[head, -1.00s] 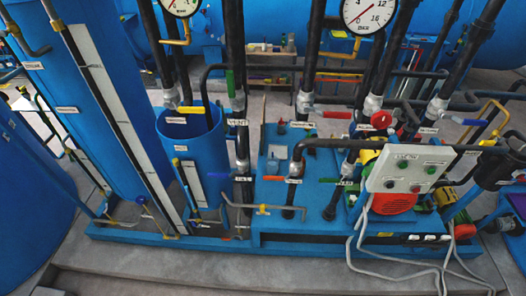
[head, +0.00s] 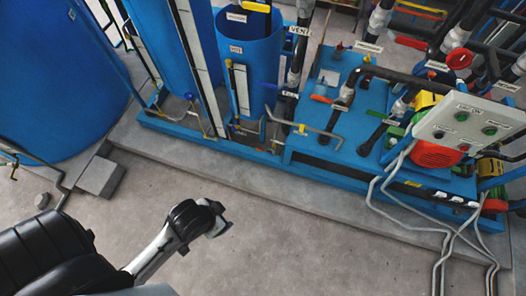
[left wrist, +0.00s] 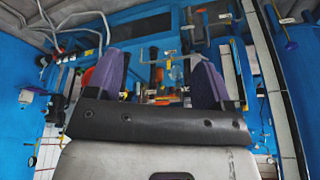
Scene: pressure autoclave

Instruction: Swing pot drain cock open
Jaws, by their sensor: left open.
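The blue pot (head: 262,62), an open-topped cylinder with a POT label, stands upright on the blue skid, upper middle of the head view. Small fittings (head: 236,127) with a bit of blue and yellow show at its foot; I cannot tell which one is the drain cock. My left gripper (head: 216,218) is over the bare floor in front of the skid, well apart from the pot. In the left wrist view my left gripper (left wrist: 160,78) has its two purple fingers wide apart, with nothing between them. My right gripper is out of view.
A pipe with a bent metal handle (head: 303,128) sticks out right of the pot. The control box (head: 468,130) with hanging grey cables (head: 372,200) stands at the right. The large blue tank (head: 60,75) is at left. The concrete floor (head: 300,245) in front is clear.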

